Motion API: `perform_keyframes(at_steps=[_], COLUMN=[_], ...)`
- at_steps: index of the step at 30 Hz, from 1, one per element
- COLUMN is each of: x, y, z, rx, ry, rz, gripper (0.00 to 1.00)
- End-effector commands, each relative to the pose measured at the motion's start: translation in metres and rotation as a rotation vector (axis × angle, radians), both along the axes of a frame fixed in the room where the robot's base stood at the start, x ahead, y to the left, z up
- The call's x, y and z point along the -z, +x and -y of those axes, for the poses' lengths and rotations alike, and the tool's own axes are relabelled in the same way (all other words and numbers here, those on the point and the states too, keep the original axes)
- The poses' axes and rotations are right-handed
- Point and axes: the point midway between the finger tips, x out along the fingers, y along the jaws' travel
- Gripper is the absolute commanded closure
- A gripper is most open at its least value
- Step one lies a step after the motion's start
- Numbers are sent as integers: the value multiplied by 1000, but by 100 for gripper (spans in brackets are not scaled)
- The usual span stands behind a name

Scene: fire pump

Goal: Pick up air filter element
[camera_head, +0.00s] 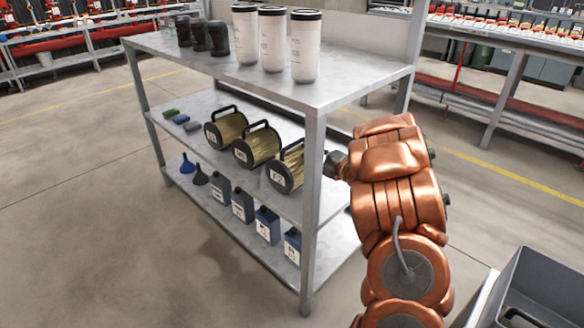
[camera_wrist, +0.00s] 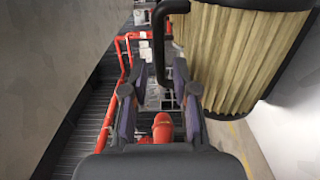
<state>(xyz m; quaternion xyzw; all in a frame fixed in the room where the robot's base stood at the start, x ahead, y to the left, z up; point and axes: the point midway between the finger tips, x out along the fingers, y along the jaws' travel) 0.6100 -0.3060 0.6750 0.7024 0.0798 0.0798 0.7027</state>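Three air filter elements lie on the middle shelf in the head view: a left one (camera_head: 226,128), a middle one (camera_head: 256,147) and a right one (camera_head: 289,167). Each is a pleated tan cylinder with black ends and a black handle. My gripper (camera_head: 335,163) is at the right end of the shelf beside the right element, partly hidden by the shelf post. In the wrist view my gripper (camera_wrist: 160,75) is open, its two fingers apart. A black handle (camera_wrist: 162,45) of a pleated element (camera_wrist: 235,55) shows between the fingertips; contact cannot be told.
The metal shelf's upper board (camera_head: 340,92) is above my gripper, and its front post (camera_head: 313,210) stands close by. White canisters (camera_head: 273,40) stand on top. Jugs (camera_head: 267,225) and funnels are on the bottom shelf. A dark bin (camera_head: 545,285) is at lower right.

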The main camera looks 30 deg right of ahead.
Motion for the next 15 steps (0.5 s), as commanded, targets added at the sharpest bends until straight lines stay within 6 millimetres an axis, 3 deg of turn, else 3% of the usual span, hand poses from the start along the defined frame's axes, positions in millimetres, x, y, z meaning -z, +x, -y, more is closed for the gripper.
perform_keyframes(at_steps=[15], x=[0], y=[57], z=[-15], rx=[-6], ry=[1], rz=[2], gripper=[72])
